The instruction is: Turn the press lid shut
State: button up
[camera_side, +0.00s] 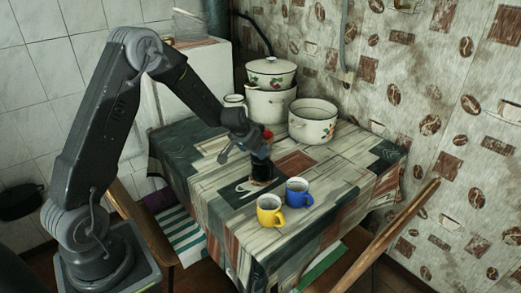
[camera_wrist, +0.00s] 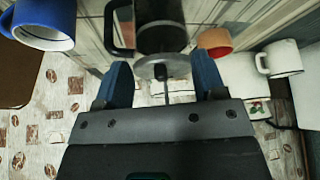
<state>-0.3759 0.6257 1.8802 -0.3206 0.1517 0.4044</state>
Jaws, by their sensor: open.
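The press (camera_side: 261,168) stands on the table, a dark cylinder partly covered by my gripper in the side view. In the wrist view the press (camera_wrist: 162,38) shows its dark body, a black handle at the left and a pale metal lid (camera_wrist: 148,66) with a small dark knob. My gripper (camera_side: 246,148) is at the top of the press. In the wrist view my gripper (camera_wrist: 162,85) has its two blue fingers apart, one on each side of the knob, with nothing clamped. I cannot tell how the lid is turned.
A blue mug (camera_side: 298,192) and a yellow mug (camera_side: 269,212) stand in front of the press. A red cup (camera_side: 268,135) is close behind it. Enamel pots (camera_side: 313,122) and a white mug (camera_side: 234,102) stand at the back. The table's right side is clear.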

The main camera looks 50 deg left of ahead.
jog(key=shift+r, duration=0.1)
jog(key=shift+v, duration=2.95)
jog(key=shift+r, duration=0.1)
jog(key=v, duration=1.3)
jog(key=s+d+r+m, duration=0.1)
jog(key=s+d+r, duration=0.1)
jog(key=s+d, duration=0.6)
jog(key=s+d+r+m+h, duration=0.1)
jog(key=s+d+r+m, duration=0.1)
jog(key=s+d, duration=0.6)
jog(key=s, duration=0.5)
jog(key=shift+h, duration=0.3)
jog(key=shift+d, duration=0.15)
jog(key=shift+c, duration=0.4)
